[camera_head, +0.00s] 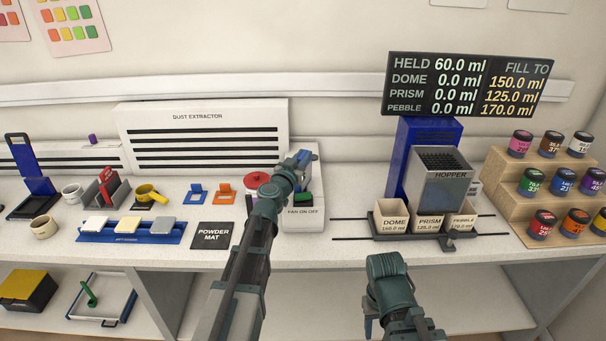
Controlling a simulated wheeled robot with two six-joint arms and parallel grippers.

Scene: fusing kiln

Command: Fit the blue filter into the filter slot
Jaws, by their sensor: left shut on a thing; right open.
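My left gripper (301,160) is shut on a blue piece (309,171), which looks like the blue filter. The gripper hides most of it, so its full shape and tilt cannot be told. The gripper is above the white fan box (303,220), which has a green button and stands at the right end of the dust extractor (205,139). I cannot make out the filter slot, nor whether the blue piece touches the box. My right gripper (370,325) is open, low in front of the bench, and partly hidden by its wrist.
A red round thing (262,180) is left of the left gripper. The powder mat (212,236) is near the front edge. The hopper (441,185) and paint jars are right.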

